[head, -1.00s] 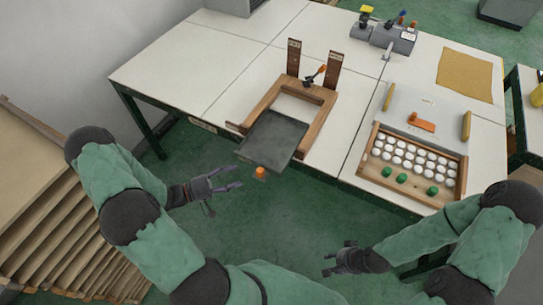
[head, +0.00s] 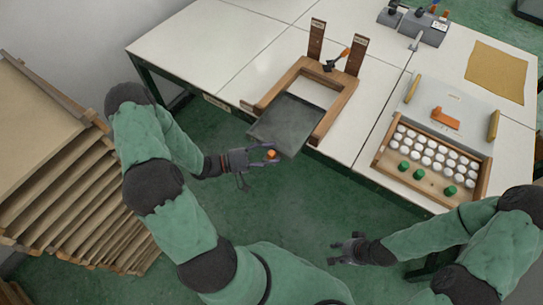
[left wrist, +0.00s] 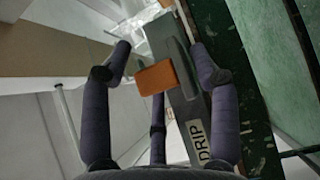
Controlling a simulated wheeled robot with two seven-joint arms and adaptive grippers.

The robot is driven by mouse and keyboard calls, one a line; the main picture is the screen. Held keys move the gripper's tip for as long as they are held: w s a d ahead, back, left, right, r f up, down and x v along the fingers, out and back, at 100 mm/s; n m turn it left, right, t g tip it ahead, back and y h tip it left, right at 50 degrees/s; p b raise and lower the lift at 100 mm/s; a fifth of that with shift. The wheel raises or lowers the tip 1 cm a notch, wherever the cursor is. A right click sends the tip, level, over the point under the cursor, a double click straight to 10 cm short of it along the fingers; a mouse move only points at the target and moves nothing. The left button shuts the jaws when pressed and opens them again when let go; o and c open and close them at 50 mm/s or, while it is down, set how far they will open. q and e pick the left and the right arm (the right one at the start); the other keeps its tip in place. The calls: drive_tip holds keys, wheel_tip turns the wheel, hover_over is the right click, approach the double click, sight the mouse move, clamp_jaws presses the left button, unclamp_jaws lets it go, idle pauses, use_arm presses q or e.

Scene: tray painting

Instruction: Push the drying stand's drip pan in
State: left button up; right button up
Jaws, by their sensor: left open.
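The drying stand (head: 343,106) is a wooden U-shaped frame on the table. Its dark grey drip pan (head: 288,124) sticks out over the table's front edge. An orange knob (head: 271,154) sits at the pan's front; it also shows in the left wrist view (left wrist: 156,78). My left gripper (head: 268,155) is open, with its fingers on either side of the knob. In the left wrist view the left gripper (left wrist: 165,85) has a finger on each side of the knob, with gaps visible. My right gripper (head: 343,249) is empty, below the table front, its fingers small and unclear.
A wooden tray (head: 382,160) with several white and green round pieces lies right on the table. Behind it is a grey panel with an orange handle (head: 445,119). Stacked wooden racks (head: 75,170) stand at the left.

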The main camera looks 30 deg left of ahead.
sight(284, 142)
use_arm(q)
drive_tip(key=shift+w+d, duration=0.15)
drive_tip(key=shift+d, duration=0.05)
clamp_jaws()
drive_tip(key=shift+w+r, duration=0.1)
drive_tip(key=shift+w, duration=0.2)
drive_tip(key=w, duration=0.2)
drive_tip(key=w+p, duration=0.1)
drive_tip(key=w, duration=0.2)
drive_tip(key=w+p, duration=0.1)
drive_tip(key=w, duration=0.1)
drive_tip(key=shift+w+d, duration=0.25)
drive_tip(key=shift+w, duration=0.15)
unclamp_jaws()
drive_tip(key=shift+s, duration=0.15)
drive_tip(key=v, duration=1.2)
